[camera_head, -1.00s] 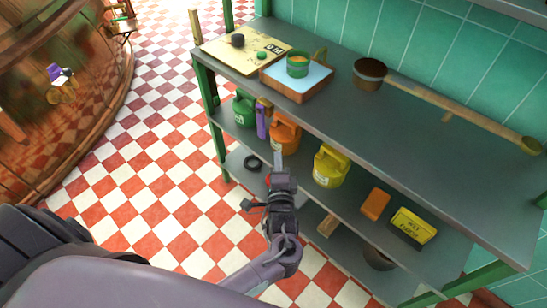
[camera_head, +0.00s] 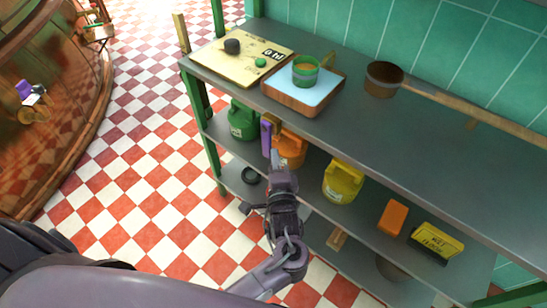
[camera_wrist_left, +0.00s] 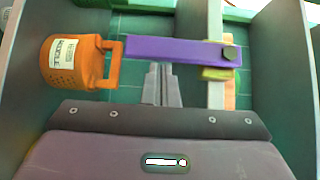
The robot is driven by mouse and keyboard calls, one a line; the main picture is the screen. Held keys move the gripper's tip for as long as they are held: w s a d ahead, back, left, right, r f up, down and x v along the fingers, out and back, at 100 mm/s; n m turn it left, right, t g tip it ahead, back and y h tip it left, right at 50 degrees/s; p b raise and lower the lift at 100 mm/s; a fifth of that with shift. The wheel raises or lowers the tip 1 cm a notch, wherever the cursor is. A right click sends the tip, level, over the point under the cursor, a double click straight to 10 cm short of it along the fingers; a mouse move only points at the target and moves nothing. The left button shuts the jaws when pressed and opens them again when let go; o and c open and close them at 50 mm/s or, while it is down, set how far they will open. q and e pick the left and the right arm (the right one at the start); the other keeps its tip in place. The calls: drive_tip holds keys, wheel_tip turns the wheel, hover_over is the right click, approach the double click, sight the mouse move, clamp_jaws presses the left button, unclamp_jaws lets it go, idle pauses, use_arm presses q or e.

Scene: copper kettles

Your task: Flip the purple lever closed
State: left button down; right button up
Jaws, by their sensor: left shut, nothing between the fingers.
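The purple lever (camera_head: 267,138) shows as a flat upright bar at the edge of the shelf unit, between a green jug and an orange jug. In the left wrist view the purple lever (camera_wrist_left: 180,50) lies across the picture, with a dark round pivot at its right end on a pale post. My left gripper (camera_head: 275,156) is shut and empty, just below the lever in the head view. In the left wrist view its fingertips (camera_wrist_left: 160,70) point at the lever's middle and are very close; I cannot tell whether they touch. My right gripper is not in view.
The orange jug (camera_wrist_left: 75,62) stands close beside the lever's free end. The green jug (camera_head: 242,120) and a yellow jug (camera_head: 342,181) share the middle shelf. The top shelf (camera_head: 385,125) overhangs them. The checkered floor to the left is clear.

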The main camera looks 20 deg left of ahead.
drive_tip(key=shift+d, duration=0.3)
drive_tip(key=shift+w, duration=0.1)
